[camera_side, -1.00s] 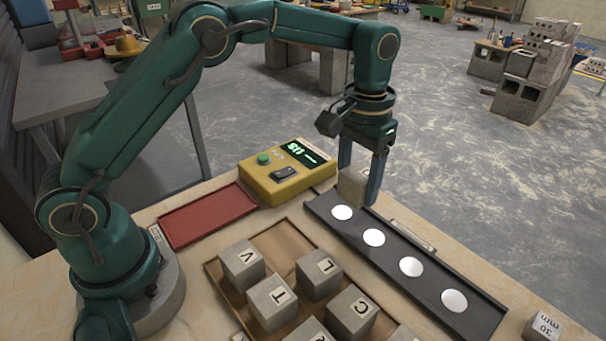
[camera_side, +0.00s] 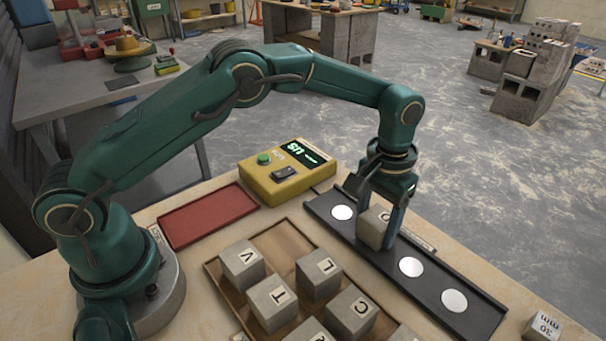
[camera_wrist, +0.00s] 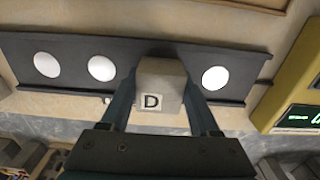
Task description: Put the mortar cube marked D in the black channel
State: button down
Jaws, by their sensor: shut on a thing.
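The mortar cube marked D (camera_wrist: 160,82) is a grey-beige block with its letter on a white label facing the wrist camera. My gripper (camera_wrist: 163,100) is shut on it, one finger on each side. In the side view the cube (camera_side: 372,228) is between the fingers of my gripper (camera_side: 382,222), at the black channel (camera_side: 435,292). It covers the second white disc from the channel's upper left end. I cannot tell whether the cube touches the channel floor. In the wrist view the black channel (camera_wrist: 130,50) runs across, with three white discs showing.
A wooden tray (camera_side: 290,237) with several lettered cubes stands left of the channel. A red tray (camera_side: 207,216) and a yellow control box (camera_side: 287,172) with a green display lie behind it. A cube marked 30 mm (camera_side: 543,325) stands at the lower right.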

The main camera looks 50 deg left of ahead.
aim_at(377, 218)
jog(key=shift+f, duration=0.15)
jog(key=shift+c, duration=0.6)
grip_release()
notch_tip(377, 218, up, 8)
jog(key=s+a+r+t, duration=0.3)
jog(key=s+a+r, duration=0.45)
jog(key=r, duration=0.25)
jog(key=s+a+f+t, duration=0.1)
jog(key=s, duration=0.5)
jog(key=s+a+f+t, duration=0.1)
jog(key=s+a+f, duration=0.1)
jog(key=s, duration=0.4)
jog(key=shift+s+a+f+t, duration=0.2)
jog(key=shift+s+a+t, duration=0.1)
jog(key=shift+s, duration=0.1)
